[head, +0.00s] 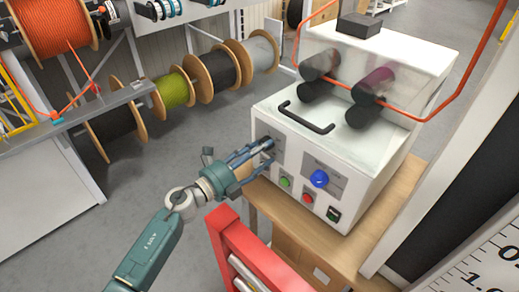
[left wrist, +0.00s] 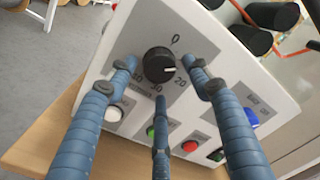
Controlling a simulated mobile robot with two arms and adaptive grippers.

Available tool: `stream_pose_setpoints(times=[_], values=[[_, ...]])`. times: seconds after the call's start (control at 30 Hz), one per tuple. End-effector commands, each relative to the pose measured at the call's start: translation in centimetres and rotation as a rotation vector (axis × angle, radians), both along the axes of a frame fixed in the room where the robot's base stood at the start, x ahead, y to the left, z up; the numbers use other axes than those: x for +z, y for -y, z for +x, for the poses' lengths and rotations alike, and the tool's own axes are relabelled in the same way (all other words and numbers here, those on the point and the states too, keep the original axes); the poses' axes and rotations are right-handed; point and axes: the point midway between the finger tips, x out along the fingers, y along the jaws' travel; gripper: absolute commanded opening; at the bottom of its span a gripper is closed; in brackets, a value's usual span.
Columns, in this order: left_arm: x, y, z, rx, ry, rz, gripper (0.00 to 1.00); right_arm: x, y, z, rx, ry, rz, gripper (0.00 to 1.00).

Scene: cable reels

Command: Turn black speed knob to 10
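The black speed knob (left wrist: 158,61) sits on a grey label plate on the front of the white machine (left wrist: 122,80). Its white mark points to the right in the left wrist view, with printed numbers around it. My left gripper (head: 258,152) is at the left part of the machine's front in the head view. In the left wrist view its blue fingers (left wrist: 160,70) are spread, with one on each side of the knob and one below it. Gaps show between fingers and knob; I cannot tell whether any finger touches the panel. My right gripper is not in view.
The panel also has a blue knob (head: 319,179), a green button (head: 285,182), a red button (head: 308,198) and a dark switch (head: 333,214). The machine stands on a wooden table (head: 345,243). A red frame (head: 245,250) stands close in front of it.

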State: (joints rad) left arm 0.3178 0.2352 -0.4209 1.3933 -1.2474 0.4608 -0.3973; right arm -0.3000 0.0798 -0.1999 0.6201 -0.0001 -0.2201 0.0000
Motion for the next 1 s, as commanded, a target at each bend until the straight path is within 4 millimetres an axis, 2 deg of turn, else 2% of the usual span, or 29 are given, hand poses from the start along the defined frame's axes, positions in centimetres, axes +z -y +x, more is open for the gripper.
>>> stream_pose_setpoints(times=[0.2,0.33,0.8,1.0], values=[[0.5,-0.2,0.2,0.004,0.006,-0.004,0.50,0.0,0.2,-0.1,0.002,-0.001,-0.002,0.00],[0.4,-0.9,-0.4,0.006,0.006,-0.002,0.50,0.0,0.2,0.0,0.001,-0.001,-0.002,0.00],[0.1,-7.3,-6.8,0.002,0.004,-0.001,0.50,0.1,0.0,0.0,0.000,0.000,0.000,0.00],[0.0,-8.6,-8.0,0.002,0.004,-0.002,0.50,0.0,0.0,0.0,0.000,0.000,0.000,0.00]])
